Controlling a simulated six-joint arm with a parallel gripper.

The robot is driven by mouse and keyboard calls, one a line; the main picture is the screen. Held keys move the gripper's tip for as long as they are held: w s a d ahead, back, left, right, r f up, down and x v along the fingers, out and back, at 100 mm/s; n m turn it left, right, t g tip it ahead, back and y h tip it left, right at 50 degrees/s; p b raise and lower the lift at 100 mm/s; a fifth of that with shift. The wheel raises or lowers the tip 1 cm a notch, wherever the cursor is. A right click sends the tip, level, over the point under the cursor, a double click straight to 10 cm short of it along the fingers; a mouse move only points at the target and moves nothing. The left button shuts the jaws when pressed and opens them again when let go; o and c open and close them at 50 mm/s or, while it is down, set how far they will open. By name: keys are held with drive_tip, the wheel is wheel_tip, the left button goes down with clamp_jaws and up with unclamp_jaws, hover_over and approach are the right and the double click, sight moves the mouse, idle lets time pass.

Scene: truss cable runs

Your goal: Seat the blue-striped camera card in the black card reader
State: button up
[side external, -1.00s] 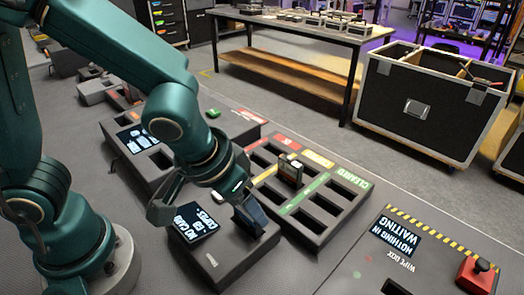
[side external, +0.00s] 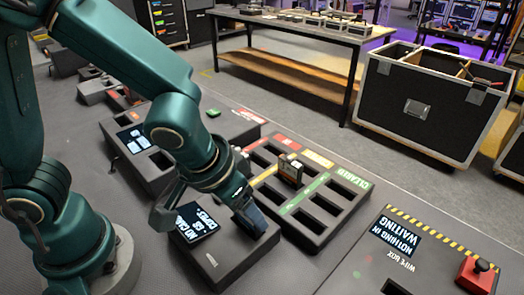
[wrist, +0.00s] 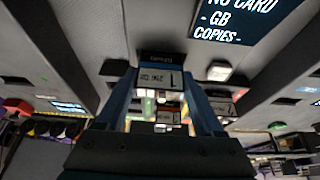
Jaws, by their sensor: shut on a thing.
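My gripper (side external: 247,222) is low over the right part of the black card reader (side external: 228,258). In the wrist view, my gripper (wrist: 163,100) is shut on a card (wrist: 158,80) with a white label reading 256 GB and a dark blue band at its far end. The card's far end is close to the reader's top face. The reader's slot is hidden behind my fingers and the card, so I cannot tell whether the card's tip is inside it. The reader's screen (side external: 197,222) reads NO CARD; it also shows in the wrist view (wrist: 236,17).
A compartment tray marked CLEARED (side external: 345,205) stands just right of the reader, with one card (side external: 290,168) upright in it. A wipe box with a screen (side external: 397,238) and red button (side external: 477,273) is at the front right. Another dark unit (side external: 140,150) stands behind the reader.

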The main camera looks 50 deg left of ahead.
drive_tip(key=o, duration=1.4)
drive_tip(key=shift+r, duration=0.1)
drive_tip(key=shift+r, duration=3.7)
